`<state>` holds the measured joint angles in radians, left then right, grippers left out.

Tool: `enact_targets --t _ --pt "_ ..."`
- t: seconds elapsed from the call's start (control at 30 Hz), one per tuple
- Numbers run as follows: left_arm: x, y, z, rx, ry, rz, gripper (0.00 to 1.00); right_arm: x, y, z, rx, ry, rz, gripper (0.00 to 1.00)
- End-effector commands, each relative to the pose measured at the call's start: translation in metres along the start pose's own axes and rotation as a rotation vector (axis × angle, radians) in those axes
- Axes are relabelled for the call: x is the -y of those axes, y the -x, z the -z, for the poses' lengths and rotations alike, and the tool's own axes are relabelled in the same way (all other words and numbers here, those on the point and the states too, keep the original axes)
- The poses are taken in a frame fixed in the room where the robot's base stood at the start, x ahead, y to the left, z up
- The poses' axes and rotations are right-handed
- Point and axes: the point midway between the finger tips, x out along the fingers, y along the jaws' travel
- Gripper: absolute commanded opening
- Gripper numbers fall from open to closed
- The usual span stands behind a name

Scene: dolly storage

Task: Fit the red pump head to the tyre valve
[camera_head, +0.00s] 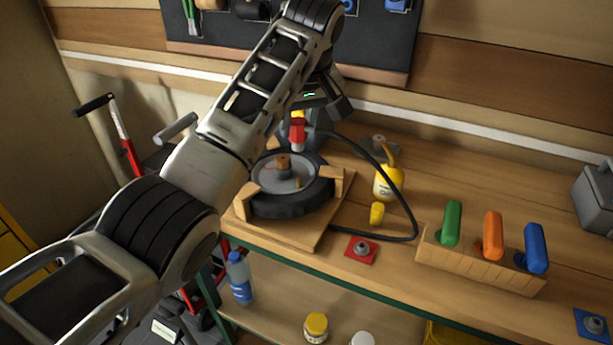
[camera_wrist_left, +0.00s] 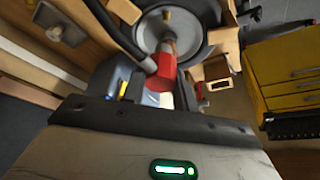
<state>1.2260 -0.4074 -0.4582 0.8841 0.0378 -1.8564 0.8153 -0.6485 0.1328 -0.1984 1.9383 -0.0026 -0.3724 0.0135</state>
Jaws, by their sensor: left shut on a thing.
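The red pump head (camera_head: 297,131) is held upright above the wheel, its pale end pointing down; it also shows in the wrist view (camera_wrist_left: 163,72). My left gripper (camera_head: 312,108) is shut on it, and the arm partly hides the grip. The black-tyred wheel (camera_head: 285,206) lies flat below, with a copper-coloured post (camera_head: 283,163) at its middle. A small brass-coloured stem (camera_head: 297,182), perhaps the tyre valve, stands near the front of the hub. The pump head appears apart from it. The wheel also shows in the wrist view (camera_wrist_left: 205,15). My right gripper is not in view.
A black hose (camera_head: 384,172) loops from the pump head over the bench. Wooden blocks on a board (camera_head: 318,235) surround the wheel. A wooden rack (camera_head: 481,262) holds green, orange and blue handles. A red plate (camera_head: 361,249) lies in front.

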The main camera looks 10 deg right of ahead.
Motion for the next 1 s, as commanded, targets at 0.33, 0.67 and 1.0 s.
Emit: enact_targets --t 0.33,0.67,1.0 --pt "-0.002 -0.005 -0.003 0.0 -0.004 -0.002 0.05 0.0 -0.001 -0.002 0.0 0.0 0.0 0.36" --pt "-0.002 -0.023 -0.01 0.001 -0.003 -0.002 0.05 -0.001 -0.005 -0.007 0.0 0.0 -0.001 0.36" --pt "-0.002 -0.042 -0.018 0.0 -0.003 -0.002 0.05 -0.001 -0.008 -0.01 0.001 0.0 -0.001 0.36"
